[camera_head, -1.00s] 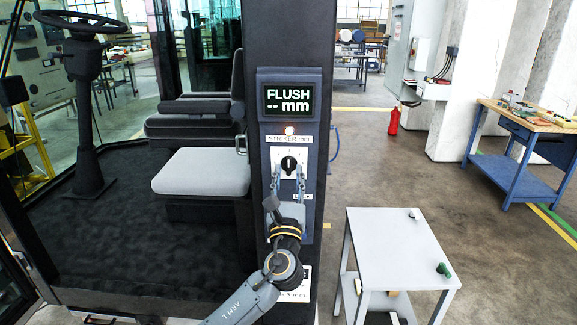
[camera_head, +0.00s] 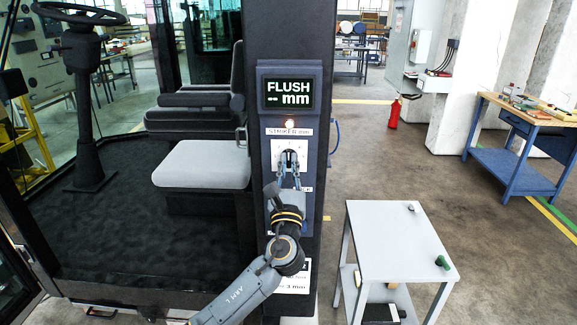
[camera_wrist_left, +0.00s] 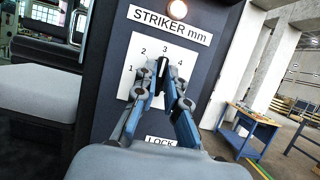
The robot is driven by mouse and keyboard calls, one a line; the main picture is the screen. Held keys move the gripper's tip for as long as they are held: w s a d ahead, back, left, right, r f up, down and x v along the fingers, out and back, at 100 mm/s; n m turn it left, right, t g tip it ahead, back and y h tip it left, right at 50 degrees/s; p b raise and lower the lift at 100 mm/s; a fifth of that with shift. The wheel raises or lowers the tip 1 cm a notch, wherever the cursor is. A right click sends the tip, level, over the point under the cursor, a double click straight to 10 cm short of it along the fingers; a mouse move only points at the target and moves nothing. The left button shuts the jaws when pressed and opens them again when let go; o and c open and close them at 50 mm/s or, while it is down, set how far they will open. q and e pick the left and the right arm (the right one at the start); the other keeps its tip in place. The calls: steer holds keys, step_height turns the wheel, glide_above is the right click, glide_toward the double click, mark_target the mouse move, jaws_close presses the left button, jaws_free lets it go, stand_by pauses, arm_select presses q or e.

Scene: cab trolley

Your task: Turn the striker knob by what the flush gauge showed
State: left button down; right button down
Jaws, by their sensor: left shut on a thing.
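The striker knob (camera_wrist_left: 162,72) is a black dial on a white plate (camera_wrist_left: 132,56) with the numbers 1, 2, 3 and 4 showing, under the label STRIKER mm. In the left wrist view its pointer is near the 3. My left gripper (camera_head: 289,165) is shut on the knob, with a fingertip on each side of it; the fingers also show in the left wrist view (camera_wrist_left: 161,84). The gauge display (camera_head: 288,94) above reads FLUSH with dashes before mm, no number. My right gripper is in neither view.
A lit lamp (camera_head: 289,123) sits above the striker label. A LOCK label (camera_wrist_left: 161,142) lies below the plate. A grey trolley (camera_head: 385,232) with a green object (camera_head: 442,262) stands right of the pillar. The cab seat (camera_head: 201,164) is left.

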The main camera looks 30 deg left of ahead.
arm_select(q)
steer(key=shift+f+n+g+y+b, duration=0.1)
steer(key=shift+n+g+y+b, duration=0.4)
steer(key=shift+n, duration=0.7)
steer(key=n+g+y+b, duration=0.1)
steer(key=n, duration=0.2)
steer(key=shift+d+n+b, duration=0.1)
steer(key=shift+n+b, duration=0.2)
steer(key=shift+b, duration=0.05)
steer(key=shift+n+g+y+b, duration=0.45)
steer(key=shift+n+g, duration=0.25)
steer(key=shift+n, duration=0.8)
steer(key=shift+n+g+y+b, duration=0.4)
steer(key=shift+n+g, duration=0.3)
steer(key=shift+n, duration=0.8)
steer(key=c, duration=1.4)
jaws_free()
steer(key=v, duration=1.2)
steer(key=shift+r, duration=0.2)
